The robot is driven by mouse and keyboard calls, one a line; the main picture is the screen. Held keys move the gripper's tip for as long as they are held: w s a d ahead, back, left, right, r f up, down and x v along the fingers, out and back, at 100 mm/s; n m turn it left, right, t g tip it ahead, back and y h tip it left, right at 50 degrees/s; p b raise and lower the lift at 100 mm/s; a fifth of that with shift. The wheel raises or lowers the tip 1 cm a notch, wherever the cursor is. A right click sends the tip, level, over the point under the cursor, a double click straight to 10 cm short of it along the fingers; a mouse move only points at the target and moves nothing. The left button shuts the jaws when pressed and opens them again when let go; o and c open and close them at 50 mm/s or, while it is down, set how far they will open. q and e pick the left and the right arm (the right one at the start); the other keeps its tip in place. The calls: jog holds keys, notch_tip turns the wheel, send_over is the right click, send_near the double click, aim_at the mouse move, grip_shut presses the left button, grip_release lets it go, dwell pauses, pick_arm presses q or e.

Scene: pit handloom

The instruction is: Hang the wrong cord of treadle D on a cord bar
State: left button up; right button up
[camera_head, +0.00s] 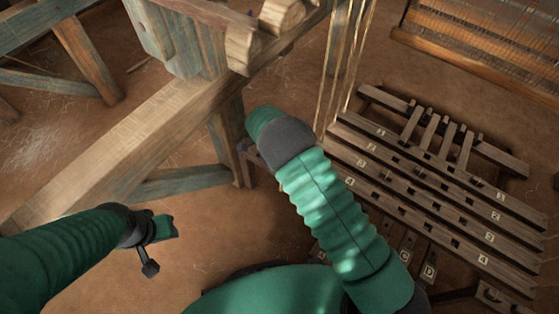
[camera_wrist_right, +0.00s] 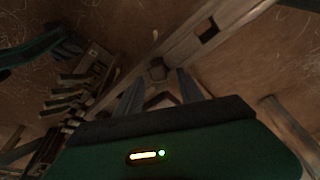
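Treadle D (camera_head: 428,271) shows its lettered end at the lower right, beside treadle C (camera_head: 404,256). Above them lie dark wooden cord bars (camera_head: 450,205) with square holes and number tags 1 to 4. I cannot pick out the wrong cord of treadle D. My right arm crosses the middle of the head view and hides part of the treadles; its gripper is mostly hidden there. In the right wrist view, the right gripper's fingers (camera_wrist_right: 160,88) stand apart with nothing visibly held. My left gripper (camera_head: 155,250) hangs over bare floor, away from the bars; its opening is unclear.
A thick wooden beam (camera_head: 130,140) and post stand at the left, close to my right wrist. Thin pale cords (camera_head: 342,65) hang beside the bars' left end. A reed-like frame (camera_head: 480,50) is at the upper right. The floor at lower left is clear.

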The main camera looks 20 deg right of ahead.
jog(key=p+v, duration=0.7)
jog(key=v, duration=0.9)
jog(key=shift+a+r, duration=0.2)
jog(key=shift+r, duration=0.15)
jog(key=shift+s, duration=0.1)
